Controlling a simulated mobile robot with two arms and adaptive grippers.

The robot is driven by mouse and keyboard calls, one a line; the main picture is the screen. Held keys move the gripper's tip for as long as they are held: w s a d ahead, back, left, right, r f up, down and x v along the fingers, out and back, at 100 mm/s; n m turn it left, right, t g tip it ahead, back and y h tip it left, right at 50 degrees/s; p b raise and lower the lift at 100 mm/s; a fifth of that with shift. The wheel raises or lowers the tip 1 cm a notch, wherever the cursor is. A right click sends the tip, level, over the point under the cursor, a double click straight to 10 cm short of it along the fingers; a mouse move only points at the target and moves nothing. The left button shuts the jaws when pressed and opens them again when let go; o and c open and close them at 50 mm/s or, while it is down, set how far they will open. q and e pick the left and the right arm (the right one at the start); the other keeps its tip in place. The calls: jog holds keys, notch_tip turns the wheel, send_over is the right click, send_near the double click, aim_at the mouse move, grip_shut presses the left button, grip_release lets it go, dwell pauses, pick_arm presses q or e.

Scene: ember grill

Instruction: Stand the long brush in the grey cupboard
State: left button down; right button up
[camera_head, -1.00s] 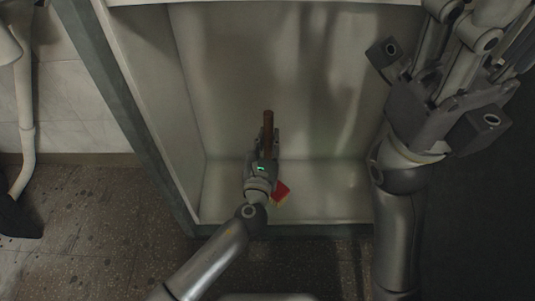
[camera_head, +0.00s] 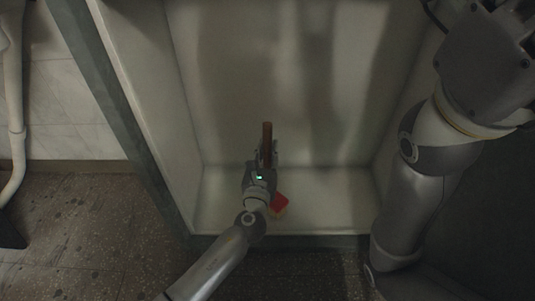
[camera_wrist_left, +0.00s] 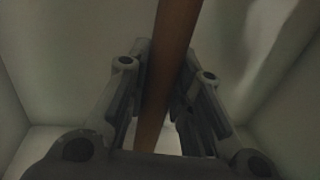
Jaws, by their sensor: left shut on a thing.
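The long brush has a brown wooden handle (camera_head: 267,140) and a red head (camera_head: 280,202) with pale yellowish bristles below it. It stands roughly upright inside the grey cupboard (camera_head: 166,150), its head low near the cupboard floor; whether it touches the floor I cannot tell. My left gripper (camera_head: 267,160) is inside the cupboard and shut around the handle. In the left wrist view the handle (camera_wrist_left: 172,55) runs between the two fingers (camera_wrist_left: 160,90). My right arm is at the right of the head view; its fingertips are out of the picture.
The cupboard's bare floor (camera_head: 335,200) has free room to the right of the brush. The side wall and front frame stand close to my left arm. A white pipe (camera_head: 16,90) runs down the tiled wall at far left.

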pick_arm(q)
jog(key=shift+f, duration=0.1)
jog(key=c, duration=1.3)
grip_release()
